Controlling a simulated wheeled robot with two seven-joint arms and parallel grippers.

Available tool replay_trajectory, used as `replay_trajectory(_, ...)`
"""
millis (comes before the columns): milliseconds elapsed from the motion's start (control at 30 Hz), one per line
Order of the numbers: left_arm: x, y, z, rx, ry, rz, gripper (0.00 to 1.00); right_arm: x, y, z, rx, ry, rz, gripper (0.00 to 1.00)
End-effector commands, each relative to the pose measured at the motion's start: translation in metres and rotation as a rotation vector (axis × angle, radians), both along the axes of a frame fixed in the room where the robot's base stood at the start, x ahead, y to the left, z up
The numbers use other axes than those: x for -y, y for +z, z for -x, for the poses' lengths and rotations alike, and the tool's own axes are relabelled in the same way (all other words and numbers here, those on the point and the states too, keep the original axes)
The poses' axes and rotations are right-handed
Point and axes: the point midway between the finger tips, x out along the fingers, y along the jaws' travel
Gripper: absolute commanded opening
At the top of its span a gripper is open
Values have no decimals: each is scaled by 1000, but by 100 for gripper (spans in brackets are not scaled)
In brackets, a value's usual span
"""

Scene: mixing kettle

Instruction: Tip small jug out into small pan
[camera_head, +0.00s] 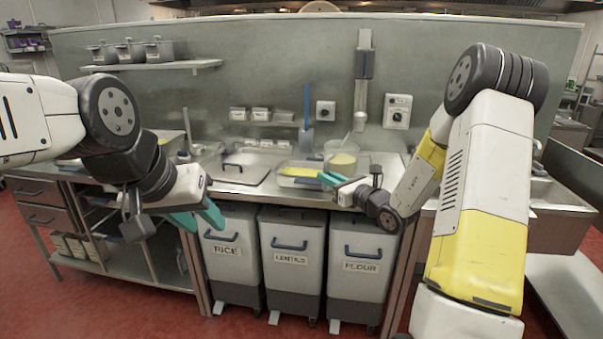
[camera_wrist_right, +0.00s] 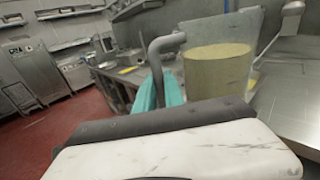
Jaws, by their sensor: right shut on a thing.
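The small jug (camera_head: 342,161) is a clear vessel with yellow contents, near the right part of the counter in the head view. It looks roughly upright. My right gripper (camera_head: 332,180) is at its near left side. In the right wrist view, the teal fingers (camera_wrist_right: 160,93) are shut on the grey handle of the jug (camera_wrist_right: 217,75). My left gripper (camera_head: 203,219) is open and empty in front of the counter, over the floor side. I cannot tell for certain which vessel is the small pan.
A shallow tray with something yellow (camera_head: 299,172) lies left of the jug. A metal lid with a dark handle (camera_head: 245,168) is further left. Several lidded pots (camera_head: 131,51) stand on the wall shelf. Labelled bins (camera_head: 292,262) stand under the counter (camera_head: 262,200).

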Motion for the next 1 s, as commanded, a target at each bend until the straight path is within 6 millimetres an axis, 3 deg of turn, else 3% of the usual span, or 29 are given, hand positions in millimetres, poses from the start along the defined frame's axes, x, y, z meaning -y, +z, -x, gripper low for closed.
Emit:
replay_trajectory(33, 0, 0, 0, 0, 0, 0, 36, -6, 6, -18, 15, 58, 6, 0)
replay_trajectory(200, 0, 0, 0, 0, 0, 0, 36, -24, 12, -61, 16, 244, 10, 0)
replay_trajectory(400, 0, 0, 0, 0, 0, 0, 36, -33, 11, -93, 17, 364, 10, 0)
replay_trajectory(600, 0, 0, 0, 0, 0, 0, 36, -35, 11, -106, 18, 403, 11, 0)
replay_trajectory(1000, 0, 0, 0, 0, 0, 0, 36, -35, 11, -107, 19, 406, 9, 0)
